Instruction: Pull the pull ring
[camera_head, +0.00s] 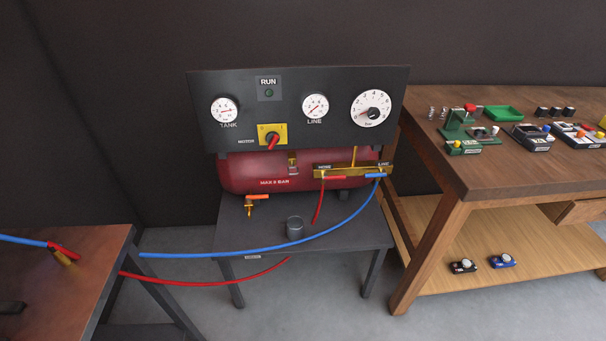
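No part can be clearly told as the pull ring at this size. A red compressor tank (245,172) marked "MAX 8 BAR" sits on a dark stand (345,232). A brass manifold (340,172) is at its right end, with a thin upright brass fitting (354,152) on top. A small brass fitting (292,160) shows on the tank's upper front. A brass drain fitting with an orange lever (257,197) hangs below the tank's left end. Neither of my grippers is in view.
A black panel (290,88) carries gauges, a RUN lamp and a red switch (272,142). A blue hose (260,248) and a red hose (210,283) run left toward a brown table (85,285). A wooden workbench (500,180) with small devices stands right.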

